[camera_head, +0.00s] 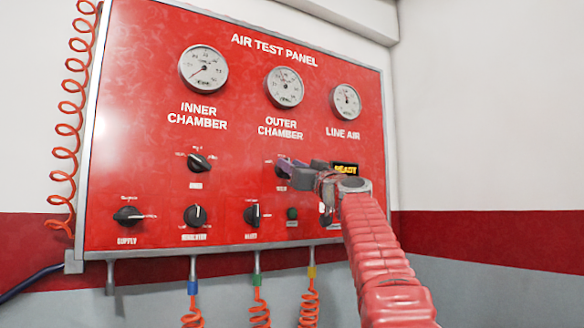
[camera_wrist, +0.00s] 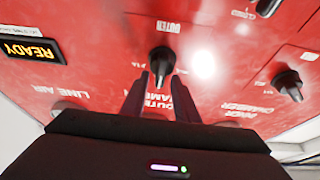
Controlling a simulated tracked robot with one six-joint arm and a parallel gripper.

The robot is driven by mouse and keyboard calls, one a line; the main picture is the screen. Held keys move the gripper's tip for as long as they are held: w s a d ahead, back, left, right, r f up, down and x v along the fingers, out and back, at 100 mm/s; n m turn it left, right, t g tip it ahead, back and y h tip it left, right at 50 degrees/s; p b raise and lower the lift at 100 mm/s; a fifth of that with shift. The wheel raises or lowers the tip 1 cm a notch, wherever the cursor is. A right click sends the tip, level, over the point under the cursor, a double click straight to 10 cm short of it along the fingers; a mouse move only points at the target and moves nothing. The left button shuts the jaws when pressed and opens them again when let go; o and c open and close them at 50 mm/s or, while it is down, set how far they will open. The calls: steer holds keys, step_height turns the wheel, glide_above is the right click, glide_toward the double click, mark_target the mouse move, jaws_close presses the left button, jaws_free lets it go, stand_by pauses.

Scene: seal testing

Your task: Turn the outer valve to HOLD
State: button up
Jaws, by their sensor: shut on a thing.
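The outer valve (camera_head: 281,171) is a black knob on the red panel, below the OUTER CHAMBER gauge (camera_head: 284,87). In the head view my gripper (camera_head: 291,166) reaches it from the right and partly covers it. In the wrist view, which is upside down, the knob (camera_wrist: 161,60) sits between the tips of my two dark fingers (camera_wrist: 160,76), and the fingers are shut on it. The small position labels around the knob are too blurred or covered to read, and I cannot tell which one it points at.
The inner valve (camera_head: 199,163) is to the left. A lit READY display (camera_head: 345,169) is to the right, behind my arm. Orange coiled hoses (camera_head: 259,310) hang under the panel.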

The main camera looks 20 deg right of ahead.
steer(key=o, duration=0.7)
steer(key=shift+s, duration=0.15)
steer(key=shift+v, duration=6.8)
steer(key=shift+f, duration=0.1)
